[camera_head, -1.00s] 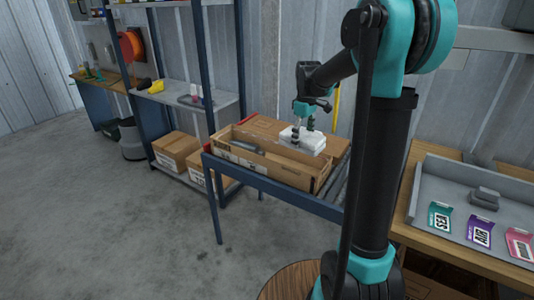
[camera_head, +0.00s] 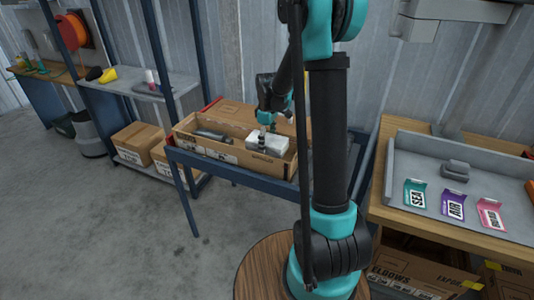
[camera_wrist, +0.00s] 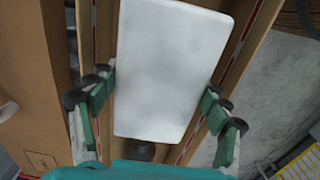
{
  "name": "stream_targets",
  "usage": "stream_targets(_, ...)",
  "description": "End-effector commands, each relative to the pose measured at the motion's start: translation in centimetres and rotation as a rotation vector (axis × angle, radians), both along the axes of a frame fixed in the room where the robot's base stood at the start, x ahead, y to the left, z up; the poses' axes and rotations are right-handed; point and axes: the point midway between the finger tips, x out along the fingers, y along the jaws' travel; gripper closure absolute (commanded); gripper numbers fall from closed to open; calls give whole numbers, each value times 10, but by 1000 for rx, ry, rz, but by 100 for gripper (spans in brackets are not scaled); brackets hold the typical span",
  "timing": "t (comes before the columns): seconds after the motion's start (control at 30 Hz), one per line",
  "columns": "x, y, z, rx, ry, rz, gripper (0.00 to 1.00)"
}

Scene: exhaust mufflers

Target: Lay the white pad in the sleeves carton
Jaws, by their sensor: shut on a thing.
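The white pad (camera_head: 267,142) is held by my gripper (camera_head: 266,130) at the right-hand part of a long open carton (camera_head: 228,157) on the blue-framed stand. In the wrist view the pad (camera_wrist: 170,70) lies lengthwise between my gripper's fingers (camera_wrist: 155,105), which press on both its long sides. The carton's walls (camera_wrist: 248,55) run along both sides of the pad there. The pad looks level with or just inside the rim; whether it touches the carton floor is hidden. A dark grey thing (camera_head: 212,134) lies in the carton's left part. The carton's label is too small to read.
A closed brown carton (camera_head: 232,108) stands behind the open one. Boxes (camera_head: 138,140) sit on the low shelf at left. The floor in front is clear.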

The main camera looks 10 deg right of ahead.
Motion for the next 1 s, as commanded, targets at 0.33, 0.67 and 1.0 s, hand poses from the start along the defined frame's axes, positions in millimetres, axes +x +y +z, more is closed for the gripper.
stream_targets(0.33, 0, 0, -30, 0, 0, 0, 38)
stream_targets(0.67, 0, 0, -59, 0, 0, 0, 38)
stream_targets(1.0, 0, 0, -61, 0, 0, 0, 15)
